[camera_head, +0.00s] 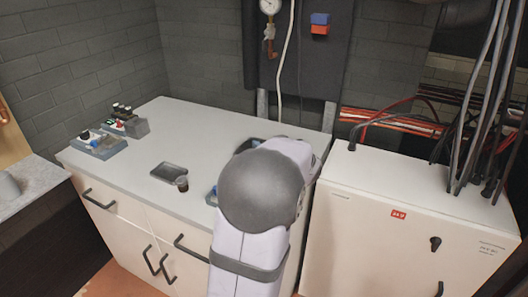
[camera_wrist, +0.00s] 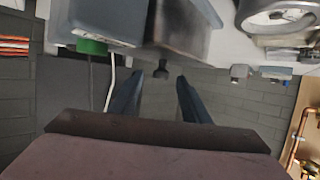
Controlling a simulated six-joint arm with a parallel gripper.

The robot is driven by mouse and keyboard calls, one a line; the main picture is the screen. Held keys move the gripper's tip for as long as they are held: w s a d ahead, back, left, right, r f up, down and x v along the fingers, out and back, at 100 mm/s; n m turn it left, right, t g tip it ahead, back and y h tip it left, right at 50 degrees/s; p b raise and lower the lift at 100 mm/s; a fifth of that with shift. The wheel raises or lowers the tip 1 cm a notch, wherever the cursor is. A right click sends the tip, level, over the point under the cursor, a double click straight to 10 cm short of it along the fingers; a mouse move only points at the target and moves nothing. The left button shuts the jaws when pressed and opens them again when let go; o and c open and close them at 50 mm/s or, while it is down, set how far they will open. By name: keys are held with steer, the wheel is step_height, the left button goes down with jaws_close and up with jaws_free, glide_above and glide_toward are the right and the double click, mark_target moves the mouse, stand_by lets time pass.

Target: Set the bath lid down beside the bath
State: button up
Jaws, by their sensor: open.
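My gripper (camera_wrist: 160,77) is open in the wrist view, its two dark blue fingers apart. A small black knob (camera_wrist: 162,70) shows between the fingertips, with a gap on each side. It adjoins a grey metallic box-like body (camera_wrist: 178,25), which looks like the bath with its lid. Where lid and bath part cannot be told. In the head view my arm hides the gripper and most of this spot; only a dark edge (camera_head: 247,145) shows behind the arm.
A grey-blue box (camera_wrist: 98,20) with a green part stands close beside the metallic body. A shallow tray (camera_head: 170,171) and a dark cup (camera_head: 182,184) are on the bench (camera_head: 205,130). Small racks (camera_head: 101,143) stand at its left end. The bench is bare behind the tray.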

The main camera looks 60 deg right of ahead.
mark_target(264, 142)
steer(key=shift+x, duration=1.5)
jaws_close()
steer(key=shift+r, duration=0.1)
